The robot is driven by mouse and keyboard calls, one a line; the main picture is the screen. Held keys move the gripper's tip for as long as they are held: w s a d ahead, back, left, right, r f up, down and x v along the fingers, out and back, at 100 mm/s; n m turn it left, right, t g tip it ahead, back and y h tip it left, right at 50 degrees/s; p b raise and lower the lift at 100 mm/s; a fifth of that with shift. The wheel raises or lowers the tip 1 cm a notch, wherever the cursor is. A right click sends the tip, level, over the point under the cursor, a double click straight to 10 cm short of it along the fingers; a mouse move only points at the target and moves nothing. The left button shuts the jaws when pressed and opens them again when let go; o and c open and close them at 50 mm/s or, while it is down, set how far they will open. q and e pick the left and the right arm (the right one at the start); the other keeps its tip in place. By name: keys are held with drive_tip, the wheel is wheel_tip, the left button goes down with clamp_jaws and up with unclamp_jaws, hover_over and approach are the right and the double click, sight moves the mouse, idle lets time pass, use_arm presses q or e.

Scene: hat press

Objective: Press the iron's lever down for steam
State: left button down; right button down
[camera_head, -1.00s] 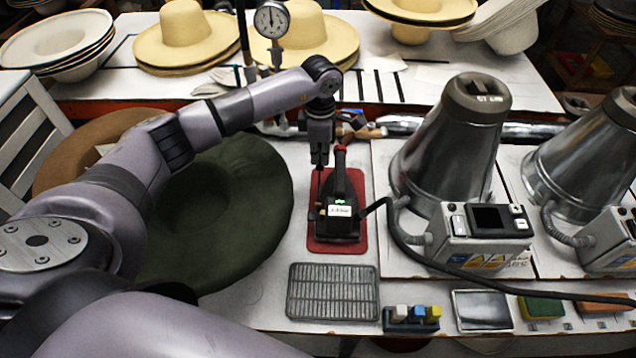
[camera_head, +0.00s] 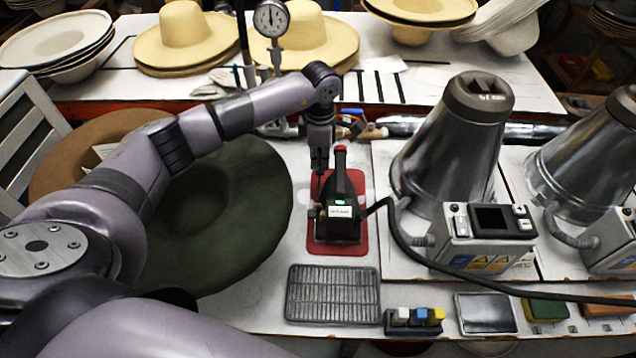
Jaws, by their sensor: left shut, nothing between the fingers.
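The black iron (camera_head: 339,220) stands on a red mat (camera_head: 325,246) in the middle of the table, with its handle up and a small white label and lit green light on it. My left gripper (camera_head: 319,172) points down just left of the iron's handle, shut and empty. Its fingertips are close to the iron's left side, where a small tan knob (camera_head: 318,212) shows low down. I cannot tell whether they touch the lever. Faint whitish patches show on both sides of the iron. My right gripper is out of view.
A dark green felt hat (camera_head: 220,225) lies left of the mat. A metal rack (camera_head: 333,294) lies in front. A metal hat form (camera_head: 455,140) with a control box (camera_head: 480,235) stands right, and a black cable (camera_head: 420,258) runs from the iron.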

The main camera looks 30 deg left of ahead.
use_arm(q)
wheel_tip(320, 180, up, 7)
drive_tip(key=p, duration=0.3)
drive_tip(key=shift+p, duration=0.35)
idle(0.5)
